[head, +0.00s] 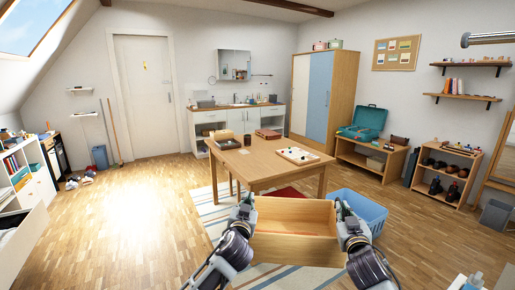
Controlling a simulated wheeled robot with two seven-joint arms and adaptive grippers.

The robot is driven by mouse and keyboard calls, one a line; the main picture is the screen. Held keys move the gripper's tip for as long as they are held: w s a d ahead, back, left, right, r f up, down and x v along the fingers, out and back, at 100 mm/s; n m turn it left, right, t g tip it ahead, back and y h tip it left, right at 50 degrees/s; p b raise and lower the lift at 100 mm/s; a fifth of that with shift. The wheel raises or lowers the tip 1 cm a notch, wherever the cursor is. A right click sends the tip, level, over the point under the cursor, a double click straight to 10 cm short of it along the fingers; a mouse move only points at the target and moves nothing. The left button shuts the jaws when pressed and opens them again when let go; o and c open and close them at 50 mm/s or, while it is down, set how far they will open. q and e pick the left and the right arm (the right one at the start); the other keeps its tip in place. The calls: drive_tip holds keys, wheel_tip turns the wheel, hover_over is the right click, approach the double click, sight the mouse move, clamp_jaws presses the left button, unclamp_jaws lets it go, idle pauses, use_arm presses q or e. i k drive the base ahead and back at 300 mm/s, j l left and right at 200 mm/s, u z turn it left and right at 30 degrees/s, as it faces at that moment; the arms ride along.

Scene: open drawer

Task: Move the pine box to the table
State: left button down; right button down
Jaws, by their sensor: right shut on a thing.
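The pine box (296,248), open-topped and made of light wood, is in front of me at the bottom middle of the head view, near side of the table. My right gripper (343,210) is shut on its right side wall. My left gripper (243,210) is at its left side wall; its fingers are too small and overlapped to tell whether they are closed. The wooden table (255,170) stands just beyond the box. The box's underside is hidden.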

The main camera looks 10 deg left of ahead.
sight(256, 163)
drive_tip(key=i+u, duration=0.15)
drive_tip(key=i, duration=0.4)
drive_tip(key=i+l+u, duration=0.2)
drive_tip(key=i, duration=0.4)
drive_tip(key=i+l+u, duration=0.15)
drive_tip(key=i, duration=0.4)
drive_tip(key=i+l+u, duration=0.2)
drive_tip(key=i+l, duration=0.2)
drive_tip(key=i+l+u, duration=0.15)
drive_tip(key=i+l, duration=0.25)
drive_tip(key=i, duration=0.25)
